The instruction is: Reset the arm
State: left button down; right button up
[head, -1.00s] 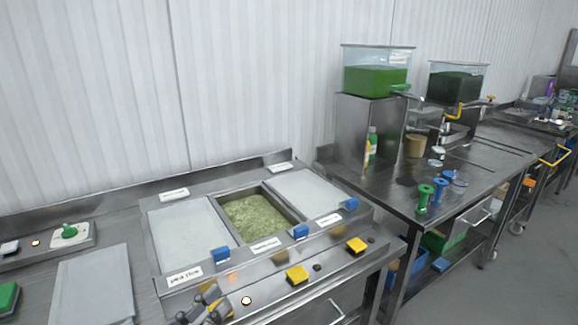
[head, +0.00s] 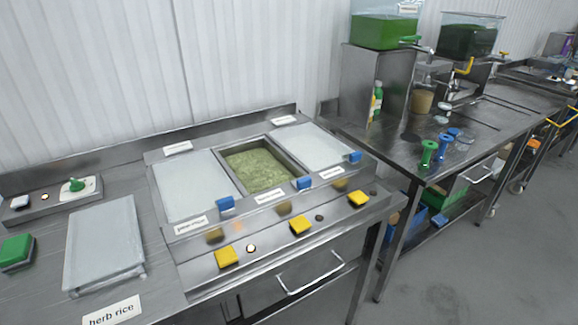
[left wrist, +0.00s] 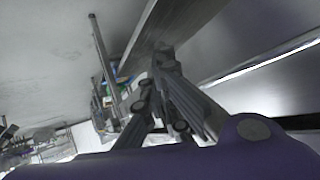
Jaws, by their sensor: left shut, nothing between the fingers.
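My left gripper (left wrist: 160,62) shows in the left wrist view, with its grey fingers shut and nothing between them. It is close to a bare metal surface (left wrist: 260,95) of the station. Neither gripper shows in the head view now. The metal counter (head: 250,270) holds an open well of green rice (head: 255,168) between two lidded wells, the left lid (head: 195,185) and the right lid (head: 312,147).
Yellow blocks (head: 300,226) line the counter's front above a drawer handle (head: 310,275). A grey lidded container (head: 105,245) stands at left, by a herb rice label (head: 112,311). Green dispensers (head: 385,32) stand on the right table. Floor (head: 440,285) is clear at lower right.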

pick_arm(q)
jog(key=s+a+f+g+y, duration=0.3)
jog(key=s+a+f, duration=0.4)
jog(key=s, duration=0.4)
jog(key=w+d+n+p, duration=0.1)
jog(key=w+d+n, duration=0.1)
jog(key=d, duration=0.5)
jog(key=w+d+r+n+t+h, duration=0.1)
jog(key=w+d+n, duration=0.1)
jog(key=d, duration=0.5)
jog(key=shift+n+p, duration=0.35)
jog(key=shift+n, duration=0.15)
